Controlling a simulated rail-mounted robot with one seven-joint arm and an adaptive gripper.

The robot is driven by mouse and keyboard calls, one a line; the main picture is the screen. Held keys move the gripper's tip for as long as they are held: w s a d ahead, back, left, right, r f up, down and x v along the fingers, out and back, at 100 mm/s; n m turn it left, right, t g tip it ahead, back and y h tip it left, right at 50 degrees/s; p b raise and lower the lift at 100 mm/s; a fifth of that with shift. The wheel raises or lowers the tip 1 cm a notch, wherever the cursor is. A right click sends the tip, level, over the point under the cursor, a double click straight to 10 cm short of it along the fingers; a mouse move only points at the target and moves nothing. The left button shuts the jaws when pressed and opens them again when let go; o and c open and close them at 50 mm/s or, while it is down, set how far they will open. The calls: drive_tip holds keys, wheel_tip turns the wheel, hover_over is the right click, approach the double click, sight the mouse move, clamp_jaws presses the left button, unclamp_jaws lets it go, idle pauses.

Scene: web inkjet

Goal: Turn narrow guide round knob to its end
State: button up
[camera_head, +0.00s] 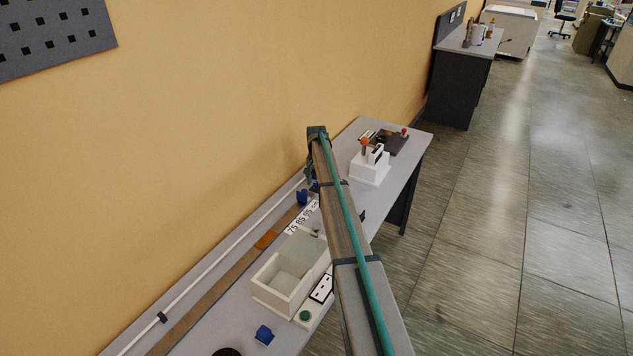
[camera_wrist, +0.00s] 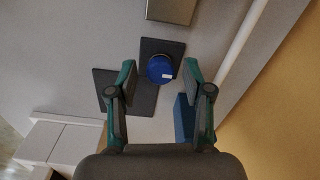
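A blue round knob (camera_wrist: 160,69) with a small white mark shows in the wrist view, on a dark plate (camera_wrist: 147,97). My gripper (camera_wrist: 159,72) is open, with one green-and-grey finger on each side of the knob. A gap shows between the knob and each finger. I cannot tell whether the fingertips reach down to the knob's height. In the head view my arm covers much of the bench's middle, and my gripper end is mostly hidden beside a blue part (camera_head: 302,197) near the wall. I cannot tell which blue part there is the knob.
A blue block (camera_wrist: 184,118) stands close to the right finger. On the bench are an open pale bin (camera_head: 276,306), another blue part (camera_head: 264,335), a green button (camera_head: 305,316), and a white device with an orange knob (camera_head: 370,168). A white rod (camera_head: 215,263) runs along the wall.

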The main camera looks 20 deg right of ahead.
clamp_jaws()
